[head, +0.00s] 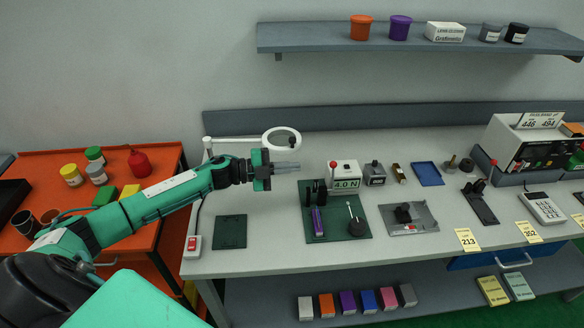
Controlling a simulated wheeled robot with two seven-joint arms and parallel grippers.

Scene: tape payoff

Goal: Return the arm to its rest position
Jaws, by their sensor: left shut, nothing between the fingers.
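My left arm (160,197) comes in from the left, green with white panels, and reaches over the left part of the grey bench. My left gripper (292,167) points right, with its fingers shut and empty. It appears raised above the bench top, left of the white box reading 4.0 N (344,176). Behind it in the picture is a white ring-shaped lamp or magnifier (281,139). My right gripper is not in view.
The orange cart (150,238) at left carries jars and bottles. A shelf (300,38) hangs above. A small green mat (230,232) lies bare.

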